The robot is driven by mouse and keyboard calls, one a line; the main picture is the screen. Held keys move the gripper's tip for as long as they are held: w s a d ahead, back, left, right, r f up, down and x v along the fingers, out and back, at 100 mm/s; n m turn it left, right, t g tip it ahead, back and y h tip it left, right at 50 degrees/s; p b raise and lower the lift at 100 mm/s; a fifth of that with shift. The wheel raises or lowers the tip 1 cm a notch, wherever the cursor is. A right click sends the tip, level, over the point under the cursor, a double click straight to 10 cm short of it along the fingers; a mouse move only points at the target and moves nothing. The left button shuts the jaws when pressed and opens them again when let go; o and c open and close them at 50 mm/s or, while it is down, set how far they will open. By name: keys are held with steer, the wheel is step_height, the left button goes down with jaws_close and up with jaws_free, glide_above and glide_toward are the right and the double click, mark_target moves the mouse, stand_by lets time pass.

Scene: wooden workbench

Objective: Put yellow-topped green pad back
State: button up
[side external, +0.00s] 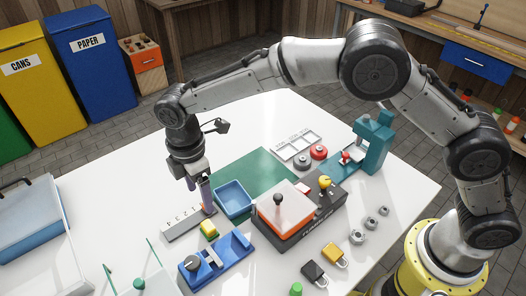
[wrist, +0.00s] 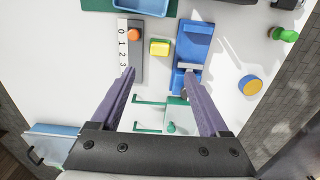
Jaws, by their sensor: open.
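The yellow-topped green pad (side external: 209,229) lies on the white table between the grey marked strip and the blue device. In the wrist view the pad (wrist: 159,47) lies beyond my fingertips, roughly midway between them in the picture. My gripper (side external: 206,195) points down above the table, near the strip and behind the pad in the side view. In the wrist view the gripper (wrist: 160,74) has its two purple fingers wide apart with nothing held between them.
The grey strip (wrist: 122,57), bearing an orange piece (wrist: 134,34), lies left of the pad. The blue device (wrist: 195,45) is close on its right. A blue tray (side external: 233,199) stands behind the pad. A white-and-green fixture (wrist: 171,128) shows between the fingers.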

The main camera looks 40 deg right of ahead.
steer(key=s+d+r+m+t, duration=0.1)
steer(key=s+d+r+m, duration=0.25)
steer(key=d+r, duration=0.5)
steer(key=s+d+r+m+t, duration=0.15)
steer(key=d+r+m, duration=0.25)
steer(key=d+r, duration=0.45)
steer(key=s+d+m+t, duration=0.1)
steer(key=s+d+m, duration=0.4)
steer(key=s, duration=0.5)
steer(key=s+d+f+m+t, duration=0.1)
steer(key=s+d+m, duration=0.4)
steer(key=s+d, duration=0.5)
steer(key=shift+s+d+f+t, duration=0.2)
steer(key=shift+s+d+t, duration=0.1)
steer(key=shift+s+t, duration=0.3)
